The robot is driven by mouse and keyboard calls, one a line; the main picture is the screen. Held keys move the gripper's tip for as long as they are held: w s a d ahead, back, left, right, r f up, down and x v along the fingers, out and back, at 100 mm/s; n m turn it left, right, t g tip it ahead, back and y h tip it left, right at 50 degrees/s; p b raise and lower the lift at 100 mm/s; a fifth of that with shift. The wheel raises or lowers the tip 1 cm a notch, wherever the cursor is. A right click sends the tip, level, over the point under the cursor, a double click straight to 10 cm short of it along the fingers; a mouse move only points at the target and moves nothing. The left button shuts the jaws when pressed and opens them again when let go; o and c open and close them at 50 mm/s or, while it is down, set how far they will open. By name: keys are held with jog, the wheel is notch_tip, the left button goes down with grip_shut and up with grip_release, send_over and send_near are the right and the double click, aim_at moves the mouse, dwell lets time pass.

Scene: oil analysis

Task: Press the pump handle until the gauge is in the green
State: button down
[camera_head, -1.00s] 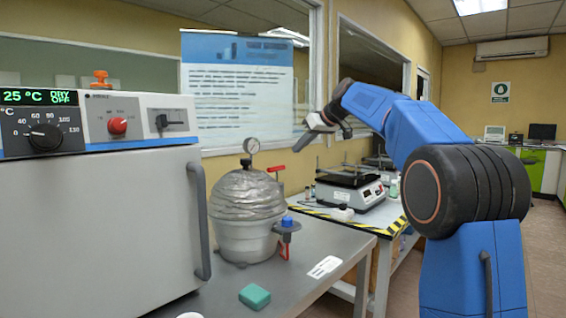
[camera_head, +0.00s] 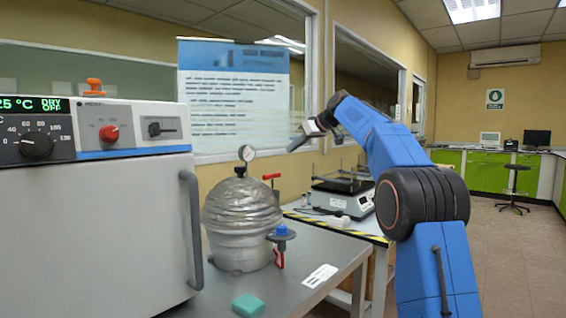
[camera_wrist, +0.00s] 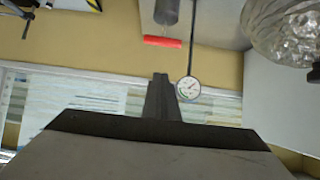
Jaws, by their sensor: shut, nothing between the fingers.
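The pump handle (camera_head: 271,177) is a red crossbar behind the right side of the silvery domed vessel (camera_head: 241,208). In the wrist view the red handle (camera_wrist: 162,42) sits at the end of a grey cylinder, above my fingertips in the picture. The round gauge (camera_head: 247,153) stands on top of the vessel. The gauge (camera_wrist: 188,87) also shows just right of my fingers in the wrist view; its needle and colours are too small to read. My gripper (camera_head: 297,144) is shut and empty, raised up and right of the handle, apart from it. Its fingers (camera_wrist: 161,80) point toward the handle.
A large grey oven (camera_head: 95,215) stands left of the vessel. A blue-topped valve (camera_head: 281,232) sits on the vessel's right side. A teal block (camera_head: 248,304) and a white label (camera_head: 320,276) lie on the grey bench. A balance-like device (camera_head: 343,198) is behind. Air around my gripper looks clear.

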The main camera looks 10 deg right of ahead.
send_over(272, 176)
jog(key=s+d, duration=0.1)
jog(key=d, duration=0.1)
notch_tip(272, 176, down, 7)
jog(key=shift+f, duration=1.15)
jog(key=shift+f, duration=1.85)
